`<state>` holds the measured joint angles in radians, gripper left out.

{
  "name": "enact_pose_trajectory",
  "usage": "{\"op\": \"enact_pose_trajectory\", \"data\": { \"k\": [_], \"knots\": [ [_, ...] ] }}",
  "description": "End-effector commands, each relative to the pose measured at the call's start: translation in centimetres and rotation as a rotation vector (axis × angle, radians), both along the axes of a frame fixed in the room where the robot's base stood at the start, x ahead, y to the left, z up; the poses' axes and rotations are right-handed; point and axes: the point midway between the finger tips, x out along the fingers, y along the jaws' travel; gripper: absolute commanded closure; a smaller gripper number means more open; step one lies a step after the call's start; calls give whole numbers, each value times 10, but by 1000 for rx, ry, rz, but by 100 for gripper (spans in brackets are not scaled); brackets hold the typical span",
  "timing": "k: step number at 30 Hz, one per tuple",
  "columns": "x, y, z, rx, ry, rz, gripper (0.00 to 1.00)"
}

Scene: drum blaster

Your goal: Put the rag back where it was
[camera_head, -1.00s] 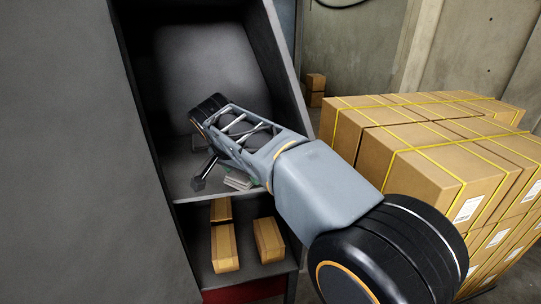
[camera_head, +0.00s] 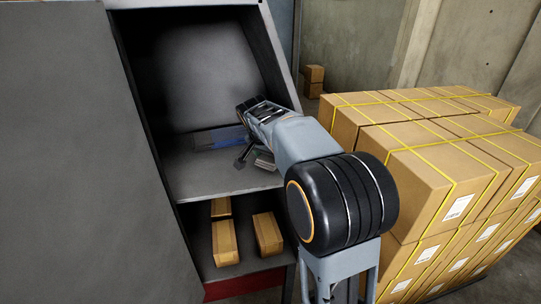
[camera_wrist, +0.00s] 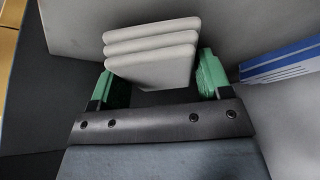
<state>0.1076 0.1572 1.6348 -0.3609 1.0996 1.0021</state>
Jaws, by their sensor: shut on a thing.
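The rag looks like a pale grey-white folded stack (camera_wrist: 152,48) in the wrist view. It sits between the green fingertips of my gripper (camera_wrist: 157,82), which is shut on it. In the head view the rag (camera_head: 264,161) shows small beside my gripper, near the right side of the cabinet's upper shelf (camera_head: 215,178). My wrist and forearm hide part of that area. I cannot tell whether the rag touches the shelf.
A blue and white flat item (camera_head: 217,138) lies at the back of the upper shelf and also shows in the wrist view (camera_wrist: 282,66). Small cartons (camera_head: 225,241) stand in the lower compartment. Strapped boxes (camera_head: 440,170) are stacked at the right. The upper shelf's left front is bare.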

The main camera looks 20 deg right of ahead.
Motion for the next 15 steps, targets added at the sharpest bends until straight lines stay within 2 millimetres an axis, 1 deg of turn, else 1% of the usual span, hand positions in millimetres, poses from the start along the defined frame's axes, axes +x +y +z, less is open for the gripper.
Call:
{"op": "enact_pose_trajectory", "data": {
  "k": [3, 15],
  "knots": [
    [0, 0, -8, 0, 0, 0, 51],
    [0, 0, -13, 0, -1, 0, 51]
  ]
}}
